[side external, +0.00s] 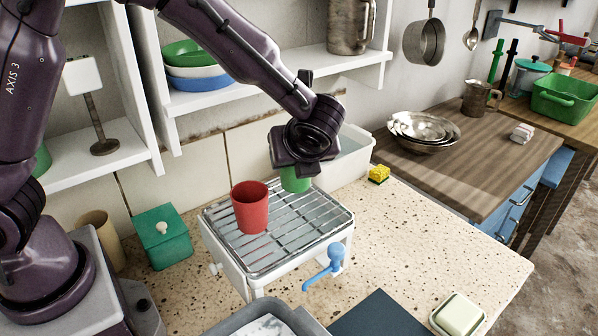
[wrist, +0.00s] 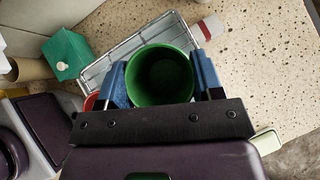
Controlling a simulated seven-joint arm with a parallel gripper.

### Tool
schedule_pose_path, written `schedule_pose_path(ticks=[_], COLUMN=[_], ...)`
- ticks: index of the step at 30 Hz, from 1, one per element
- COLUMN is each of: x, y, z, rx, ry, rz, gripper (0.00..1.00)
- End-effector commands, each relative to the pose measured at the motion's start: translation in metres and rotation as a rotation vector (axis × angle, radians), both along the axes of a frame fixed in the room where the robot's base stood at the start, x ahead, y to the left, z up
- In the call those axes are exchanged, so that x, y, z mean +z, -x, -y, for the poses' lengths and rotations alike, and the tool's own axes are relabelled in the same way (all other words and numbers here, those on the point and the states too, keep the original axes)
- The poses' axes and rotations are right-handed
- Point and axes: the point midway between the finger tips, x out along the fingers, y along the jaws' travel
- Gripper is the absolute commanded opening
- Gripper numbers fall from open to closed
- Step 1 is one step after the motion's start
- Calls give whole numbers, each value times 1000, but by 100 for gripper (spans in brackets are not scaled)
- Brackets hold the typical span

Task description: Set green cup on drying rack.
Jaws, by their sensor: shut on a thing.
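The green cup (side external: 296,181) is held under my gripper (side external: 299,167), near the back right part of the drying rack (side external: 212,222). I cannot tell whether its base touches the wire bars. In the wrist view my gripper (wrist: 160,77) has its blue pads on both sides of the green cup (wrist: 162,70), with the open mouth facing the camera. The rack (wrist: 122,46) shows behind the cup there. In the side view the gripper body hides the cup's upper part.
A red cup (side external: 250,208) stands upright on the rack, left of the green cup. A green box (side external: 162,240) is left, a white basin (side external: 347,160) behind, and a yellow sponge (side external: 379,174) right. The counter right of the rack is mostly clear.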

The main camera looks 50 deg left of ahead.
Motion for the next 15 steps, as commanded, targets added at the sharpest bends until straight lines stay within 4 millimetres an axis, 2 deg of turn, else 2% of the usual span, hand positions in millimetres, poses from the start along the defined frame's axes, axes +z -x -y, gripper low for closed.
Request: schedule_pose_path(ticks=[5,11,15], x=[-10,-38,-39], y=[-8,-7,-7], z=[0,1,1], rx=[2,-1,0], ry=[-2,-1,0], rz=[-2,-3,0], gripper=[33,33,33])
